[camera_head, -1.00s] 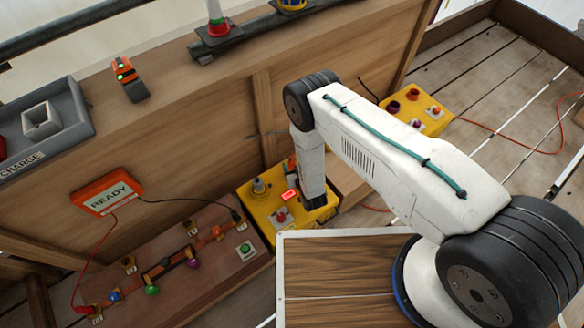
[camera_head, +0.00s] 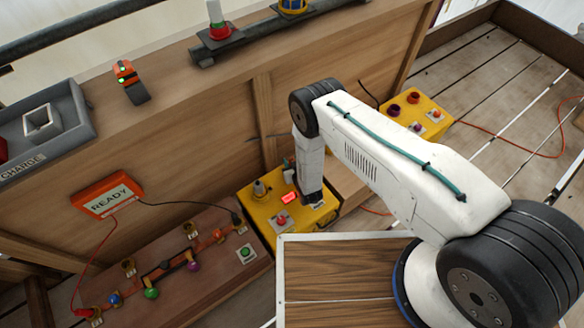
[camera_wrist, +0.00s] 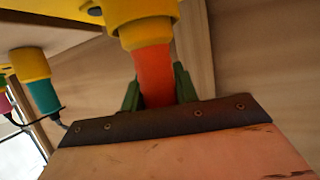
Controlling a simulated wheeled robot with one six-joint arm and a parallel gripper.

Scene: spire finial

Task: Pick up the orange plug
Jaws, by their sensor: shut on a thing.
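In the wrist view, the orange plug (camera_wrist: 153,72) is an orange-red cylinder with its upper end against a yellow collar (camera_wrist: 149,32). The two green fingers of my gripper (camera_wrist: 157,90) stand on either side of the plug, shut on it. Their lower parts are hidden behind a dark riveted strip. In the head view, my gripper (camera_head: 312,196) points down at the yellow box (camera_head: 262,222), near its right side. The plug is not clearly visible there because my arm covers that area.
A wooden wall stands behind. Another yellow box (camera_head: 416,112) is farther right.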

